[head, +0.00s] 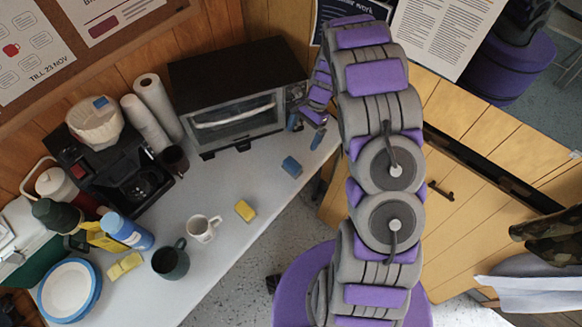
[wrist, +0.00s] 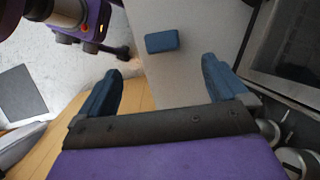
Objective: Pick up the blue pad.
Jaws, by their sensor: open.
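The blue pad (head: 291,167) is a small block lying flat near the right edge of the white table, in front of the toaster oven. In the wrist view the blue pad (wrist: 161,41) lies on the pale tabletop, beyond my fingertips and between their lines. My gripper (head: 306,130) is above the table, beside the oven's right end. In the wrist view my gripper (wrist: 162,68) has its two blue fingers wide apart with nothing between them. The pad is apart from both fingers.
The toaster oven (head: 240,95) stands close to my gripper. A yellow block (head: 244,210), a white mug (head: 203,228) and a dark green mug (head: 170,260) are on the table. The table around the pad is clear.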

